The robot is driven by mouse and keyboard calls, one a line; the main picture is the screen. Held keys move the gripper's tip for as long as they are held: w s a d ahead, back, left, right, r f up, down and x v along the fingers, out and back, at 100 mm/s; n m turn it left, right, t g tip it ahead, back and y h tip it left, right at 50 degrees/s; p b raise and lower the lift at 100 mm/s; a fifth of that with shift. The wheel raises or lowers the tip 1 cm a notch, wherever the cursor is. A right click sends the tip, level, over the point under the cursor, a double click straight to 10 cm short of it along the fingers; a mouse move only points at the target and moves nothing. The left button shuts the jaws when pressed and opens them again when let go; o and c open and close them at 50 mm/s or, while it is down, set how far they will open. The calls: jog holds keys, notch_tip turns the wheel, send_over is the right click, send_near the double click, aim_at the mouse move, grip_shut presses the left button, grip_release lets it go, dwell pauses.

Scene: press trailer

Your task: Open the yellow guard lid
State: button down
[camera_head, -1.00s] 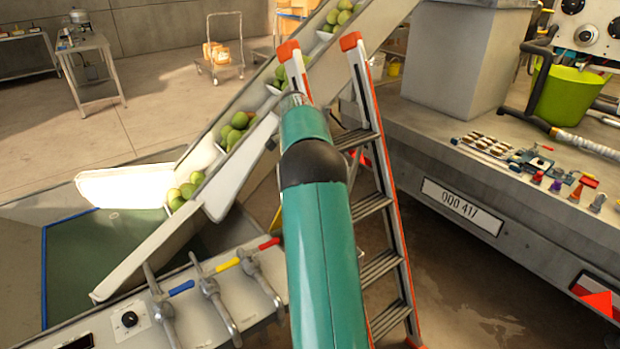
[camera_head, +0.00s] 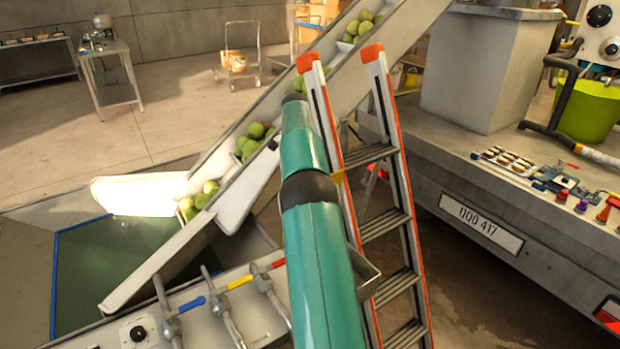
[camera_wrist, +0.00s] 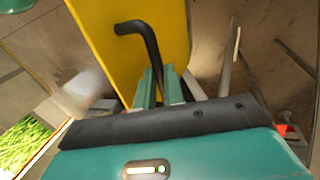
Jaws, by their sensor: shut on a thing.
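The yellow guard lid (camera_wrist: 108,45) fills the upper middle of the wrist view as a tilted flat plate. Its black bent handle (camera_wrist: 150,45) runs down between the green fingers of my gripper (camera_wrist: 160,88), which is shut on it. The handle's lower end is hidden between the fingers. In the head view my teal arm hides the gripper and most of the lid. A grey box edge (camera_head: 366,272) shows lower down beside the arm.
A stepladder (camera_head: 405,215) with orange trim stands just right of my arm. A fruit conveyor (camera_head: 225,195) slopes behind it. Levers with blue, yellow and red grips (camera_head: 240,282) line a panel at lower left. A trailer bed (camera_head: 470,185) is at right.

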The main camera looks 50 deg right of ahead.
jog(key=shift+w+a+f, duration=0.2)
jog(key=shift+w+f, duration=0.15)
jog(key=shift+w, duration=0.15)
jog(key=c, duration=1.5)
grip_release()
jog(key=shift+w, duration=0.15)
jog(key=shift+s+a+r, duration=0.1)
jog(key=shift+s+r, duration=0.1)
jog(key=shift+r, duration=0.65)
jog(key=shift+s+a+r, duration=0.1)
jog(key=shift+s+r, duration=0.1)
jog(key=shift+r, duration=0.65)
jog(key=shift+s+a+r, duration=0.1)
jog(key=shift+s+r, duration=0.1)
jog(key=shift+r, duration=0.65)
jog(key=s+a+r, duration=0.8)
jog(key=s, duration=0.2)
jog(key=shift+r, duration=0.15)
